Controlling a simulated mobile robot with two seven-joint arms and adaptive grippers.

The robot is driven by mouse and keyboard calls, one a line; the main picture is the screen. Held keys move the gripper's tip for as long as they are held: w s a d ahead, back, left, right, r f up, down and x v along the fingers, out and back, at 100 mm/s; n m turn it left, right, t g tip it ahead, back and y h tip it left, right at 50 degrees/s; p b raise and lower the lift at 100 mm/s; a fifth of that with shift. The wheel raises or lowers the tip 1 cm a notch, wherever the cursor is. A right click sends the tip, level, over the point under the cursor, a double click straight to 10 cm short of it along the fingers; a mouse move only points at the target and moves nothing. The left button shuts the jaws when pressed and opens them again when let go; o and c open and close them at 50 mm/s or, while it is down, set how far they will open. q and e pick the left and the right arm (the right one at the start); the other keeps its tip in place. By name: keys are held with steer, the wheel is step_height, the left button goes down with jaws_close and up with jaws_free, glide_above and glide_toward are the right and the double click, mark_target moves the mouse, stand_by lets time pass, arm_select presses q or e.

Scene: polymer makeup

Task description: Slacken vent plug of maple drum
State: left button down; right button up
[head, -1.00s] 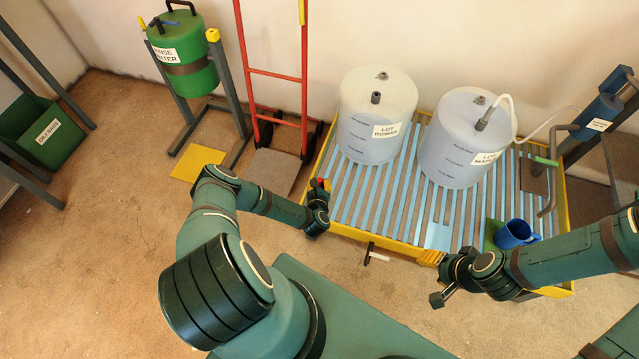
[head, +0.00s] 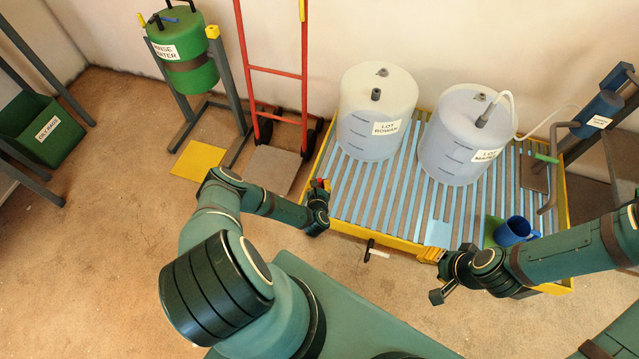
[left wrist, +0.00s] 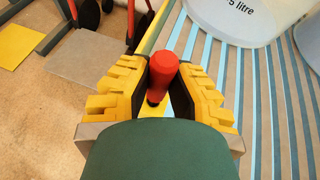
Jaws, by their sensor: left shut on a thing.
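The maple drum (head: 462,140), a pale translucent cylinder labelled LOT MAPLE, stands upright on the slatted tray (head: 375,205). A small grey plug (head: 481,97) sits at the back of its top, and a hose fitting (head: 482,122) nearer the front. I cannot tell how tight the plug is. My left gripper (head: 319,185) is at the tray's left front edge, well away from the drum. It is shut on a red-topped cylinder (left wrist: 163,74), whose lower end is mostly hidden. My right gripper (head: 446,285) is by the tray's front edge; its fingers are unclear.
The rowan drum (head: 377,120) stands left of the maple drum. A white hose (head: 513,110) rises from the maple drum towards a blue cylinder (head: 603,106). A blue mug (head: 513,231) is at the tray's front right. A red hand truck (head: 273,75) stands left of the tray.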

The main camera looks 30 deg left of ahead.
arm_select(q)
steer(key=shift+f, duration=0.5)
steer(key=c, duration=0.9)
jaws_free()
steer(key=shift+c, duration=0.2)
step_height(320, 180, up, 10)
steer(key=shift+f, duration=0.1)
